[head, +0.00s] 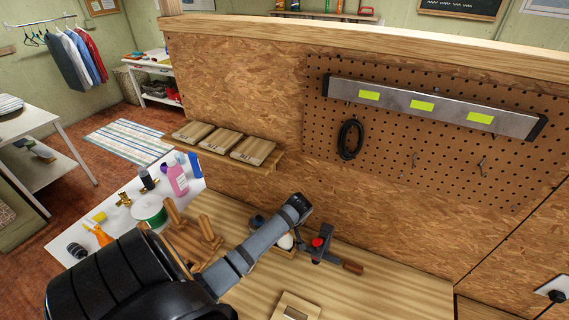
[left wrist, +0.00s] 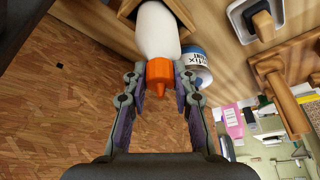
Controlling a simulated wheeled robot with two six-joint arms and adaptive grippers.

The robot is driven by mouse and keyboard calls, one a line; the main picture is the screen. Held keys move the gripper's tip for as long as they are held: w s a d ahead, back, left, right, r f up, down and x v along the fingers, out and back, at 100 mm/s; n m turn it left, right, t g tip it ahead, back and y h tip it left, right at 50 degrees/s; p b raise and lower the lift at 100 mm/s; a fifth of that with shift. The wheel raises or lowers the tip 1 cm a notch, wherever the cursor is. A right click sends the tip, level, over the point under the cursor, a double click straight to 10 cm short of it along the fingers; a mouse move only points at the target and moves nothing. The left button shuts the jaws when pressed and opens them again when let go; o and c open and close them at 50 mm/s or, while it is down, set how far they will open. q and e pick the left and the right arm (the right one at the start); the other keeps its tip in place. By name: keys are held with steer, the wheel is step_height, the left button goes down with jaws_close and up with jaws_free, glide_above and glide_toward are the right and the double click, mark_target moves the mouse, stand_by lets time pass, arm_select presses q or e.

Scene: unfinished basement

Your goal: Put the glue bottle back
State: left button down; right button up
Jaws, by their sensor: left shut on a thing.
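The glue bottle, white with an orange cap, shows in the left wrist view (left wrist: 158,35). My left gripper (left wrist: 161,78) has its fingers on either side of the orange cap and is shut on it. The white body reaches up into or over a wooden holder (left wrist: 125,10); I cannot tell whether it rests on the bottom. In the head view a small white part (head: 286,241), probably the bottle, shows just under my left wrist, which hides the fingers. My right gripper is in neither view.
A tin with a blue-and-white label (left wrist: 196,62) is close beside the bottle. On the wooden bench (head: 375,292) a tool with a red knob (head: 318,243) lies right of my wrist, and wooden pegs (head: 208,228) stand left. A pegboard (head: 400,130) is behind. The bench's right part is clear.

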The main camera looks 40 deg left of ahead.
arm_select(q)
steer(key=shift+f, duration=0.15)
steer(key=c, duration=1)
jaws_free()
steer(key=v, duration=1.2)
steer(key=shift+s, duration=0.1)
